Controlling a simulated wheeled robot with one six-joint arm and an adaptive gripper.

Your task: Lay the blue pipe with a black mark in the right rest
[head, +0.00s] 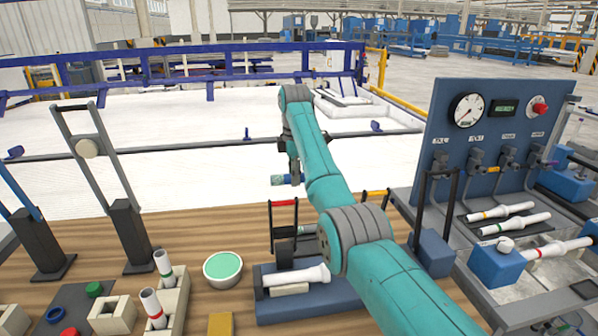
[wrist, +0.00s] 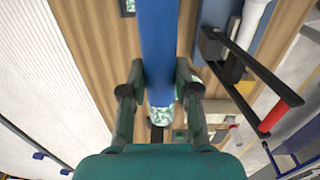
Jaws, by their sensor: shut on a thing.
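The blue pipe (wrist: 158,40) runs from the top of the wrist view down between the fingers of my gripper (wrist: 160,85), which is shut on it. A pale, speckled end shows at the lower tip of the pipe. I see no black mark on the visible part. In the head view my gripper (head: 291,160) hangs above the far edge of the table, with a short blue-green pipe end (head: 278,180) beside it. The rest of the pipe is hidden behind my arm. I cannot tell which fixture is the right rest.
A black frame with a red bar (head: 285,203) stands near the blue base (head: 268,310), where a white pipe (head: 297,276) lies. A tall grey frame (head: 128,230), a green-filled bowl (head: 222,284) and cream blocks stand left. A gauge panel (head: 455,135) and several white pipes are right.

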